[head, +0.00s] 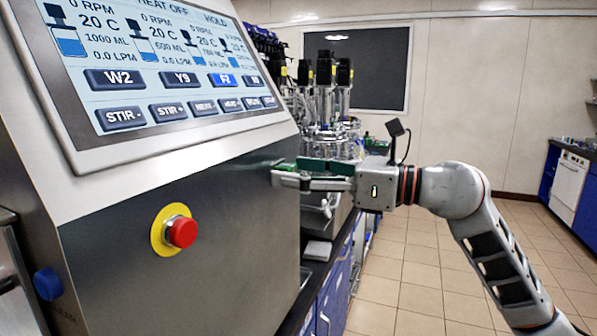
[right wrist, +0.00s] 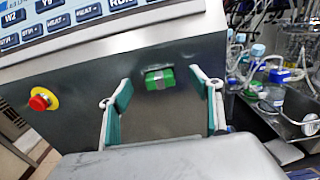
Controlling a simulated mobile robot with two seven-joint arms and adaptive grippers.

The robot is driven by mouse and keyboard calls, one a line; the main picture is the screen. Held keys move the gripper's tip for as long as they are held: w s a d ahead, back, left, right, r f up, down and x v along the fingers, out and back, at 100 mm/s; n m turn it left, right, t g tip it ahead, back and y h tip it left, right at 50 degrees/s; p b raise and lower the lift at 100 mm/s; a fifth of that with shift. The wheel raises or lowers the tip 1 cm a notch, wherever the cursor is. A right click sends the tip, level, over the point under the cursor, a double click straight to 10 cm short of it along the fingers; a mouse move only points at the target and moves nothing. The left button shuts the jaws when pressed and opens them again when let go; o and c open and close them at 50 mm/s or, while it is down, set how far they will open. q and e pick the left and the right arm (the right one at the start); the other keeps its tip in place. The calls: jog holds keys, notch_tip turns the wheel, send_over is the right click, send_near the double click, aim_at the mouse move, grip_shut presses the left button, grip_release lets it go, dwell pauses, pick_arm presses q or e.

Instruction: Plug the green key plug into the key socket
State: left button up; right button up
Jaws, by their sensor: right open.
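The green key plug (right wrist: 160,78) shows in the right wrist view at the steel front of the bioreactor cabinet (right wrist: 70,130). It has a grey band across its middle, and a dark edge shows behind its top. I cannot tell how deep it sits, and the key socket itself is not clearly visible. My right gripper (head: 283,172) is open, its fingers pointing at the cabinet front. In the right wrist view the plug appears between its two green-padded fingers, with gaps on both sides. In the head view the fingers hide most of that spot. My left gripper is not in view.
A tilted touchscreen (head: 180,70) sits above the cabinet front. A red emergency button (head: 182,232) on a yellow ring is left of the gripper. Glassware and a metal sink (right wrist: 275,115) are to the right. The tiled floor (head: 420,270) is open.

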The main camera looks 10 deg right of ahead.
dwell(0.3)
jog(key=shift+v, duration=5.95)
notch_tip(320, 180, down, 36)
jog(key=d+m+t+h+p, duration=0.15)
jog(key=m+t+h, duration=0.7)
jog(key=m, duration=2.35)
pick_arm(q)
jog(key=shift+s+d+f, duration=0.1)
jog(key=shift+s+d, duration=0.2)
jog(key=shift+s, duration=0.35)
pick_arm(e)
jog(key=s+a+f+m+g+h, duration=0.1)
jog(key=s+f+m+g, duration=0.3)
jog(key=s+f, duration=0.5)
jog(key=s+a+f+m+g+h, duration=0.1)
jog(key=s+f+m+g+h, duration=0.2)
jog(key=f, duration=1.5)
jog(key=s+m+g, duration=0.1)
jog(key=s+m, duration=0.3)
jog(key=s, duration=0.3)
jog(key=shift+s+a+f, duration=0.2)
jog(key=shift+s+f, duration=0.1)
jog(key=shift+s, duration=0.05)
